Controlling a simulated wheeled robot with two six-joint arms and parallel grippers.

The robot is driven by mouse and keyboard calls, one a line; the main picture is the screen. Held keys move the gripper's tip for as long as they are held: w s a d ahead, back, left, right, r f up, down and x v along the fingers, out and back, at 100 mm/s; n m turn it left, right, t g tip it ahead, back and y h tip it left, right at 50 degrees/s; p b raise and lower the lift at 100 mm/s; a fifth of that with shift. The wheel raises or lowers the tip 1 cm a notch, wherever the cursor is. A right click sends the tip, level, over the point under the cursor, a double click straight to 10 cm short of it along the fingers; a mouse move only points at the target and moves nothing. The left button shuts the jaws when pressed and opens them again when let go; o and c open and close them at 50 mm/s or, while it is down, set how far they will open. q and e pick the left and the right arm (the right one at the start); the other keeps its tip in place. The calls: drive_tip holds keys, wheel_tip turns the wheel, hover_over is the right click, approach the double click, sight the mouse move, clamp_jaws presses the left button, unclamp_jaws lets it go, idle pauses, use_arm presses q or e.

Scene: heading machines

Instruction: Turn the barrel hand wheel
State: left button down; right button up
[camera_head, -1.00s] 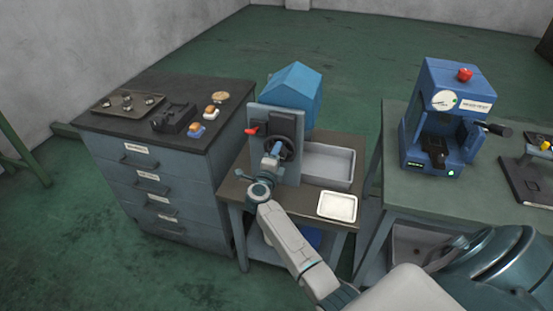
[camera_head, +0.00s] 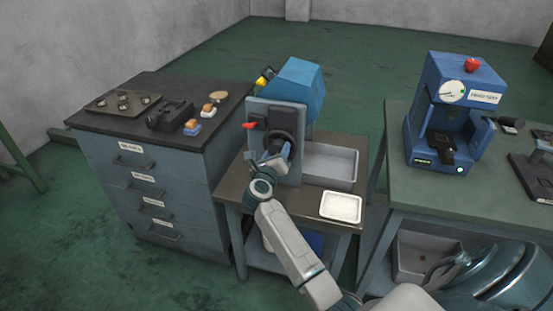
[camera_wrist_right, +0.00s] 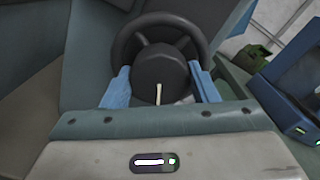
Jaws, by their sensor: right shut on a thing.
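The barrel hand wheel (camera_head: 284,141) is a dark ring on the front of the grey upright plate of a blue-topped machine. In the right wrist view its rim and spokes show (camera_wrist_right: 160,22) around a thick black hub (camera_wrist_right: 160,72) with a pale line. My right gripper (camera_head: 276,155) is at the wheel. In the right wrist view, its two blue fingers (camera_wrist_right: 161,88) lie on either side of the hub, shut on the wheel. The finger tips are partly hidden behind the hub and rim. My left gripper is not in view.
A red knob (camera_head: 249,125) sits left of the wheel. A grey bin (camera_head: 338,179) and white tray (camera_head: 341,207) stand to the right on the same bench. A drawer cabinet (camera_head: 150,185) stands left; a blue press (camera_head: 450,110) stands on the right bench.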

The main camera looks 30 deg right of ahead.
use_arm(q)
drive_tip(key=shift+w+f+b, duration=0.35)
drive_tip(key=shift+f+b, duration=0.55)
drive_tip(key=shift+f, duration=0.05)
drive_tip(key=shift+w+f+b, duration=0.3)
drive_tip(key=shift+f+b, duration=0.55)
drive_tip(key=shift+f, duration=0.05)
use_arm(e)
drive_tip(key=shift+f+m, duration=0.15)
drive_tip(key=shift+m, duration=1.95)
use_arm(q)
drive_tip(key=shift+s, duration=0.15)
use_arm(e)
drive_tip(key=o, duration=1)
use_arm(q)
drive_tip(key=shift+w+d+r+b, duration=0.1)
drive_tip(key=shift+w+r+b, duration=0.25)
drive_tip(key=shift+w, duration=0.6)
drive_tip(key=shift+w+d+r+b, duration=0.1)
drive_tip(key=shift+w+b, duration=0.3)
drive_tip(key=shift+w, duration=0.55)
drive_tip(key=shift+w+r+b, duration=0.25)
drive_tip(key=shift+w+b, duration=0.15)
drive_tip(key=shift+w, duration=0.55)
use_arm(e)
drive_tip(key=v, duration=1)
drive_tip(key=shift+s+a, duration=0.25)
drive_tip(key=shift+s, duration=0.05)
